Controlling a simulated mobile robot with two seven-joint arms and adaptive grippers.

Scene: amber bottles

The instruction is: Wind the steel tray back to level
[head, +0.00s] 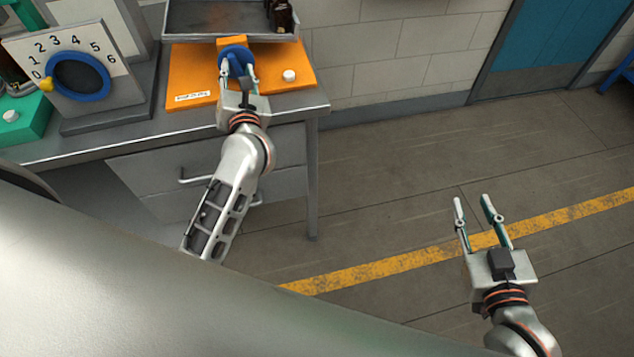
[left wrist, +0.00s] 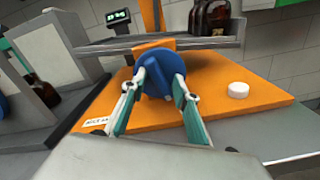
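The steel tray (head: 225,38) is at the top of the head view, partly cut off. It sits above an orange base (head: 190,80); its tilt is hard to judge. Dark amber bottles (left wrist: 213,18) stand at its right part in the left wrist view. A blue knob (left wrist: 172,68) is on the front of the orange base. My left gripper (head: 237,68) has its fingers on either side of the knob's middle; I cannot tell whether they press on it. My right gripper (head: 473,199) is open and empty, above the floor at lower right.
A white panel (head: 100,44) with numbers and a blue dial (head: 82,78) stands left, its yellow pointer (head: 46,85) at 0. A white button (head: 289,75) is right of the knob. A green base (head: 22,122) is far left.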

